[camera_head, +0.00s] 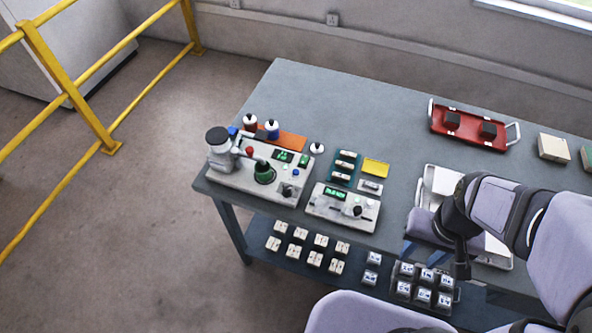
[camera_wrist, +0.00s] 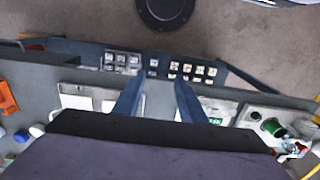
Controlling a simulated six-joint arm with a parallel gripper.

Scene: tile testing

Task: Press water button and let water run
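A pale testing machine (camera_head: 228,178) stands on the table's front left. It has a grey upright cylinder with a dark top (camera_head: 218,140), a green round part (camera_head: 264,173), a red knob (camera_head: 250,151), a blue part (camera_head: 233,132) and green displays. I cannot tell which part is the water button. A smaller pale control box (camera_head: 330,210) with a green display and knobs sits to its right. My gripper (camera_wrist: 158,92) is empty, with its two fingers apart, over the table. In the wrist view the machine's green part (camera_wrist: 272,128) is at the right. No running water shows.
The grey table (camera_head: 300,90) has a red tray (camera_head: 468,140) with dark blocks and a white tray (camera_head: 430,178) near my arm. A yellow sponge-like block (camera_head: 375,167) lies behind the control box. Several pale tiles rest on the lower shelf (camera_head: 262,253). A yellow railing (camera_head: 65,80) stands left.

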